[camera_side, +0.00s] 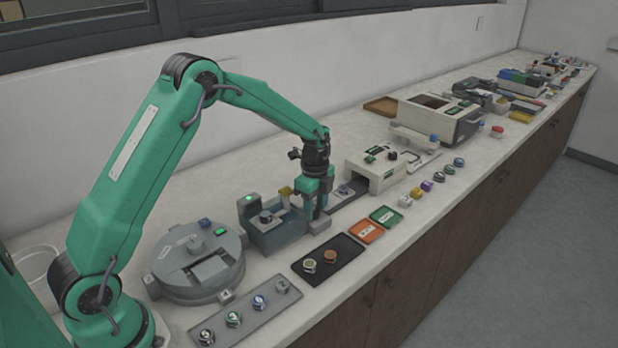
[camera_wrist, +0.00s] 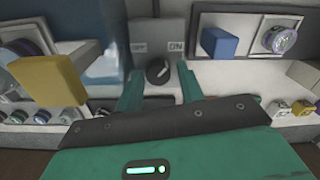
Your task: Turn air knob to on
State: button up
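The air knob (camera_wrist: 158,71) is a small dark round knob with a light pointer mark, on a grey panel (camera_wrist: 160,33) labelled OFF on the left and ON on the right. I cannot tell for sure which label the mark points to. My gripper (camera_wrist: 159,88) is open, with one green finger on each side of the knob in the wrist view; I cannot tell whether they touch it. In the side view my gripper (camera_side: 317,203) points down just above a small grey block (camera_side: 319,224), and the knob is hidden there.
A blue-grey press basin (camera_side: 272,236) with a yellow handle (camera_wrist: 48,80) stands close on the left. A cream machine (camera_side: 376,172) is on the right. A black tray (camera_side: 328,258) with two round pieces lies in front. A blue block (camera_wrist: 219,43) shows right of the panel.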

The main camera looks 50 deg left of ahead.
aim_at(315, 210)
jog(key=shift+r, duration=4)
jog(key=s+d+r+n+t, duration=0.35)
jog(key=s+r+n, duration=0.45)
jog(key=s+r, duration=0.55)
jog(key=s+d+n+t, duration=0.2)
jog(key=s+n, duration=0.5)
jog(key=s, duration=0.9)
jog(key=shift+s+f+n, duration=0.15)
jog(key=shift+n, duration=0.25)
